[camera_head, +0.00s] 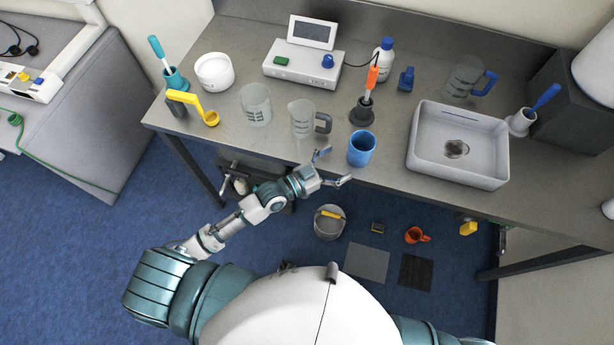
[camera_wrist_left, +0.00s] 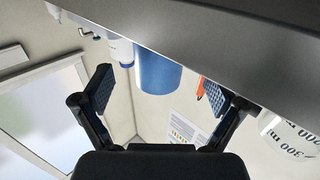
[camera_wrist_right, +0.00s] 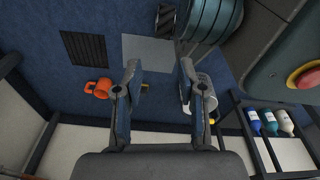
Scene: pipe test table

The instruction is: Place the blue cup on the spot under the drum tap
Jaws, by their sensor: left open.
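The blue cup (camera_head: 361,148) stands upright near the front edge of the grey table, right of the glass jugs. My left gripper (camera_head: 335,167) is open and empty at the table's front edge, just left of and in front of the cup, apart from it. In the left wrist view the blue cup (camera_wrist_left: 157,72) shows between the spread fingers (camera_wrist_left: 162,98), beyond them. A white drum (camera_head: 597,68) shows partly at the upper right; its tap and the spot under it cannot be made out. My right gripper (camera_wrist_right: 160,78) is open and empty, with the floor behind it.
A white basin (camera_head: 458,145) stands right of the cup. A measuring jug (camera_head: 303,118) and a beaker (camera_head: 256,103) stand to its left. A dark box (camera_head: 572,105) stands at the right. A bucket (camera_head: 329,223) is on the floor.

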